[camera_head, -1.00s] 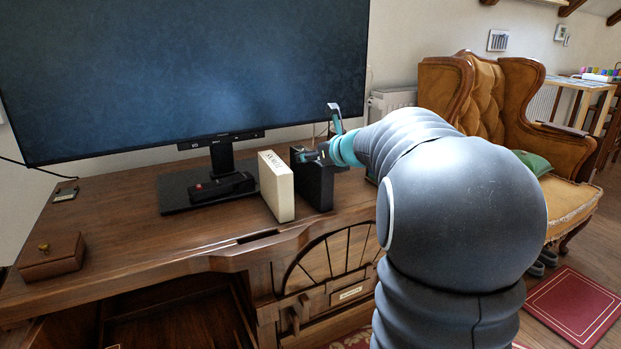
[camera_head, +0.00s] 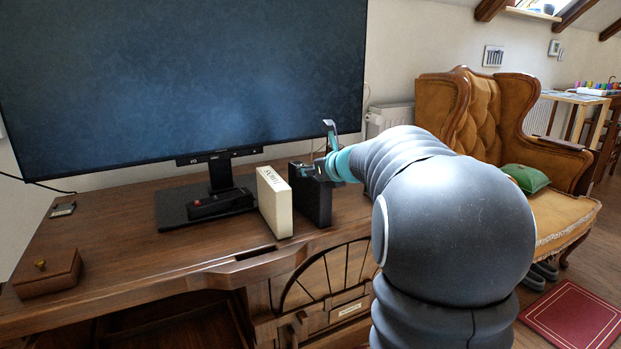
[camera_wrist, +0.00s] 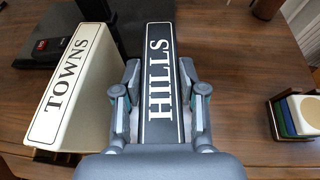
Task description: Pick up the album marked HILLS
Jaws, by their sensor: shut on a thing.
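The album marked HILLS (camera_wrist: 159,75) is black with white lettering on its spine. It stands upright on the desk in the head view (camera_head: 311,198). My gripper (camera_wrist: 161,100) is shut on it, with one finger on each side of the spine in the wrist view. In the head view my gripper (camera_head: 308,172) is at the album's top, and my arm hides part of the right side. The cream album marked TOWNS (camera_wrist: 68,80) stands just left of it, also at the left in the head view (camera_head: 274,202).
A monitor (camera_head: 190,75) stands behind the albums on the wooden desk (camera_head: 130,238). A small wooden box (camera_head: 48,273) is at the desk's left. In the wrist view, a holder with coloured items (camera_wrist: 296,116) stands to the right, with bare desk between.

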